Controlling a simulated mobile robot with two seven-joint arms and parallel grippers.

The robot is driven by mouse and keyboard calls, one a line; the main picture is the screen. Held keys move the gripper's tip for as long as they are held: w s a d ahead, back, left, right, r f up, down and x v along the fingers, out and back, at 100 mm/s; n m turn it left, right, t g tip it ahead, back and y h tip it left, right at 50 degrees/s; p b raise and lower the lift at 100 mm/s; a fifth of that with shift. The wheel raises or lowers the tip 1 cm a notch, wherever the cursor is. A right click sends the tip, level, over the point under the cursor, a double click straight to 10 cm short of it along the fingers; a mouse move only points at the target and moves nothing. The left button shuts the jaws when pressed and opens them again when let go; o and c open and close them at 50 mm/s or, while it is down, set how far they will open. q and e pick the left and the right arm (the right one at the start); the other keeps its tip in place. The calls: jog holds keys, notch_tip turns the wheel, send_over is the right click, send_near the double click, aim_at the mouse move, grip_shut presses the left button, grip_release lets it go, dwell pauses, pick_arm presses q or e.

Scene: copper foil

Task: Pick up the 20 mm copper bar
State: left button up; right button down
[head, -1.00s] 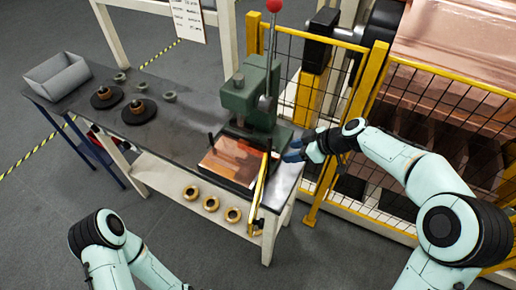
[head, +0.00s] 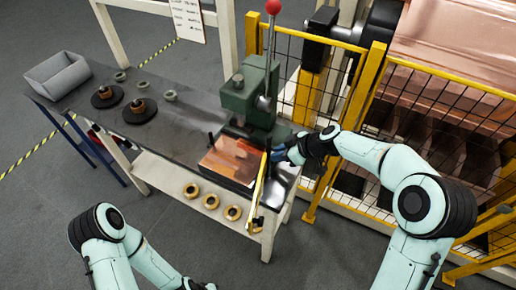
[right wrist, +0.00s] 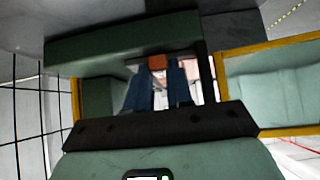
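My right gripper (head: 284,152) is beside the right side of the green press, above the bench's right end. In the right wrist view its two blue fingers (right wrist: 160,86) stand apart with a narrow gap. A small copper-orange block (right wrist: 156,62) shows just beyond the fingertips, in line with the gap; it may be the end of the copper bar, but its size cannot be read. I see no clear bar in the head view; the gripper and press may hide it.
The green press (head: 250,92) stands on the dark bench (head: 190,88), a copper sheet (head: 230,158) before it. A yellow-edged panel (head: 259,182) stands close to my right gripper. A yellow mesh fence (head: 435,95) is at right. Brass rings (head: 211,201) lie on the lower shelf.

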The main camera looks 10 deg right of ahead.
jog(key=shift+r, duration=0.25)
